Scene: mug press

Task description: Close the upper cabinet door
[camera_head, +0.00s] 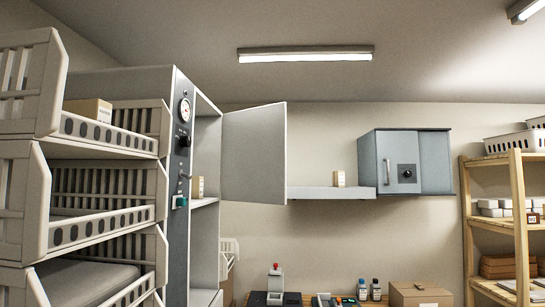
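A tall grey cabinet (174,160) stands left of the middle, with a gauge, knobs and a green switch on its narrow front strip. Its upper door (254,152) is a plain pale panel that stands wide open, swung out to the right of the opening. The upper compartment shows in part, with a small tan box (198,187) on its shelf. A blue-grey wall cabinet (405,162) hangs further right, with a handle and a round dial on its front; it looks shut. Neither of my grippers is in view.
Stacked white baskets (80,215) fill the left side, close to the tall cabinet. A wall shelf (330,193) holds a small box. A bench below carries devices, bottles and a cardboard box (420,294). A wooden rack (498,225) stands at the right.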

